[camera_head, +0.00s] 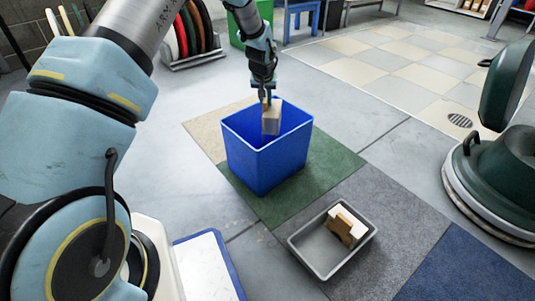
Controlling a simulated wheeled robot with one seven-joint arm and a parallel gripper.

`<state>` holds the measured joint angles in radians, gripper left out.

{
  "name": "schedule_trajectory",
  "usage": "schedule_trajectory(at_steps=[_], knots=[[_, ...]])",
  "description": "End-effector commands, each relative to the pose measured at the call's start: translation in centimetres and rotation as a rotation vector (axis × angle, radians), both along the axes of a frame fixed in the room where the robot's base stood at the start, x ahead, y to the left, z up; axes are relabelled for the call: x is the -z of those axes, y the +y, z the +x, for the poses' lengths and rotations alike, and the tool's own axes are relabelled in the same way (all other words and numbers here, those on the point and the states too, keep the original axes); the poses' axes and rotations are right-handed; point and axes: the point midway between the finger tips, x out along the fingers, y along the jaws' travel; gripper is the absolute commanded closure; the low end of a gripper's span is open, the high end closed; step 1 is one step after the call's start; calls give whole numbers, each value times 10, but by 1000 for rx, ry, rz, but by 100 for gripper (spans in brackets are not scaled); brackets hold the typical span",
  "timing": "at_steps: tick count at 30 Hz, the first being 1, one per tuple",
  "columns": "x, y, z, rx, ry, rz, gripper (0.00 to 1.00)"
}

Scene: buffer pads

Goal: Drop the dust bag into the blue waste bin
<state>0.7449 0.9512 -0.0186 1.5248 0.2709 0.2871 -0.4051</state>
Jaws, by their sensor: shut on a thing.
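The blue waste bin (262,168) is an open-topped box standing on the floor mats. The dust bag hangs over the bin's opening, in front of the far inner wall in this view. I cannot tell exactly how deep its lower end reaches. The bin's floor is hidden by its front wall.
A grey tray (305,250) holding a brown and white item (345,226) lies at the front right. A dark green floor machine (500,180) stands at the right edge. A rack of coloured pads (193,32) stands at the back left. Tiled floor at the back right is clear.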

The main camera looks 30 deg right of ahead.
Motion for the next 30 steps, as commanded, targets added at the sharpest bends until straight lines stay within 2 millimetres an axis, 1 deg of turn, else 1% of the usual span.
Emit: schedule_trajectory(at_steps=[1,10,17,20,23,30], knots=[[-2,-1,1,0,-2,-2,79],[-1,0,0,0,-1,-1,45],[1,1,-1,0,2,2,45],[-4,1,-2,0,1,2,45],[-18,3,-5,0,-1,-1,45],[-63,13,-20,0,-1,-1,45]])
